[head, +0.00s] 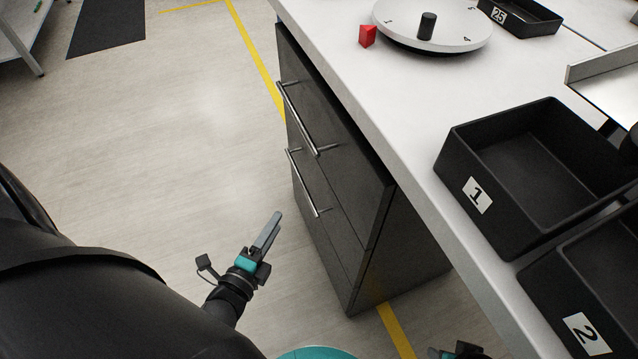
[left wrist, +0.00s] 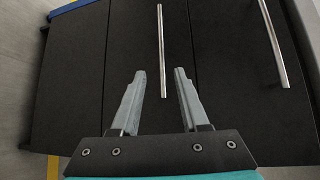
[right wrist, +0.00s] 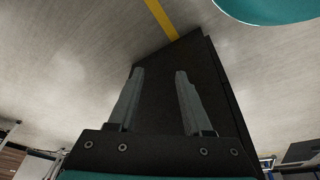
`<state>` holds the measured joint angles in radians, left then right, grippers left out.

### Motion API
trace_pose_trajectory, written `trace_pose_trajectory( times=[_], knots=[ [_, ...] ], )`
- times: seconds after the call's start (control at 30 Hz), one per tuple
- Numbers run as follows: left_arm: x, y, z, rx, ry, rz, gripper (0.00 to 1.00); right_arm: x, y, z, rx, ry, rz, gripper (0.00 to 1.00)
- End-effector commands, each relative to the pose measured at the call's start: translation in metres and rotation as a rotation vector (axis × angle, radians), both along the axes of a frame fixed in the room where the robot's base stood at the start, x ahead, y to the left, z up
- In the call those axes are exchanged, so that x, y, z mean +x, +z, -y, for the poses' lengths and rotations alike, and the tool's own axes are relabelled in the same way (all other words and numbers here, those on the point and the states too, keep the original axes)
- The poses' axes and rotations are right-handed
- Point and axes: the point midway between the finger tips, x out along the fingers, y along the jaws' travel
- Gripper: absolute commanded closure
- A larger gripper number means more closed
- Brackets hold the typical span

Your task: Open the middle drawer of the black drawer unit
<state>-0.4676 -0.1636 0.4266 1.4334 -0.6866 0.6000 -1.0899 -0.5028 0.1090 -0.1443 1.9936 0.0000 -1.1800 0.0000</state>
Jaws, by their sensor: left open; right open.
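The black drawer unit (head: 345,225) stands under the white table, with two silver bar handles showing in the head view: an upper handle (head: 302,118) and a lower handle (head: 302,184). The drawer fronts look closed. My left gripper (head: 270,228) is open and empty, in front of the unit and to the left of the lower handle. In the left wrist view, one handle (left wrist: 162,50) lines up between the open fingers (left wrist: 160,80), ahead of them; another handle (left wrist: 272,45) is at the right. My right gripper (right wrist: 155,78) is open and empty, facing the unit's dark side panel (right wrist: 165,95).
The white table top (head: 400,115) overhangs the unit. It carries black bins (head: 525,170), a grey-white turntable (head: 445,25) and a red block (head: 367,36). The floor (head: 190,110) left of the unit is clear, with yellow tape (head: 258,65).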

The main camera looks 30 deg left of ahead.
Motion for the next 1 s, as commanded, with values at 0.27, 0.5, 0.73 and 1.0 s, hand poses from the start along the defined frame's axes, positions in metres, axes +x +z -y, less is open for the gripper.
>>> trace_pose_trajectory(
  times=[0.27,0.5,0.73,1.0],
  knots=[
    [0.024,-0.001,-0.004,0.031,-0.008,0.017,0.55,0.004,0.013,0.0,0.002,-0.001,0.022,0.5],
    [0.068,-0.008,-0.007,0.029,-0.007,0.015,0.55,0.009,0.039,-0.001,0.008,-0.002,0.063,0.5],
    [0.106,-0.014,-0.011,0.028,-0.006,0.014,0.55,0.008,0.065,-0.001,0.013,-0.003,0.099,0.5],
    [0.139,-0.019,-0.014,0.027,-0.005,0.012,0.55,0.013,0.079,-0.008,0.037,0.01,0.173,0.5]
  ],
)
